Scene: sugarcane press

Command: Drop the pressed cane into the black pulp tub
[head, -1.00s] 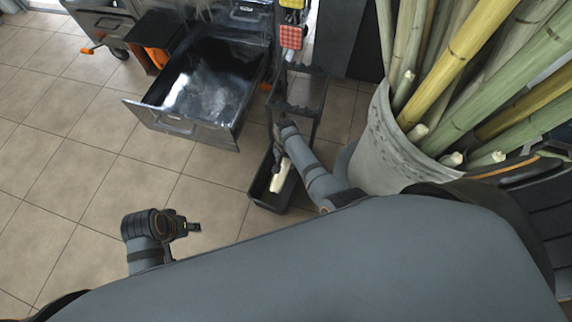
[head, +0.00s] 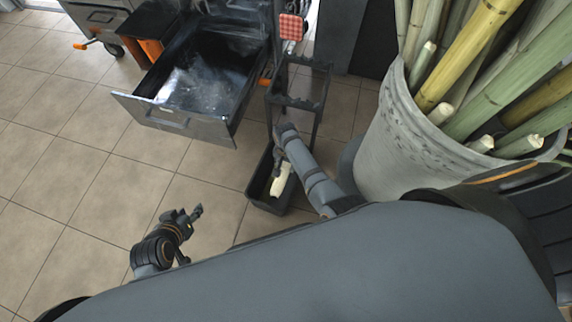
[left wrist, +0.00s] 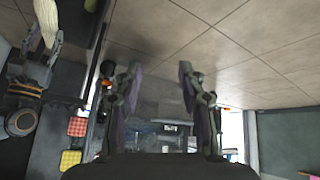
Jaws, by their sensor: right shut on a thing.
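The pressed cane (head: 281,181) is a short pale piece, and it hangs from my right gripper (head: 280,160), which is shut on its upper end. In the head view the cane overlaps the opening of the black pulp tub (head: 268,206); I cannot tell whether its lower end is above the rim or inside. The left wrist view also shows the cane (left wrist: 47,20) in my right gripper (left wrist: 42,50) at the upper left. My left gripper (left wrist: 160,85) has its two fingers wide apart with nothing between them. In the head view it is (head: 196,213) left of the tub, over bare floor.
A dark metal rack (head: 318,95) stands just behind the tub. A large grey bucket (head: 400,140) of long canes (head: 465,50) is at the right. An open metal drawer (head: 180,118) juts out at the upper left. Tiled floor (head: 80,200) is clear at the left.

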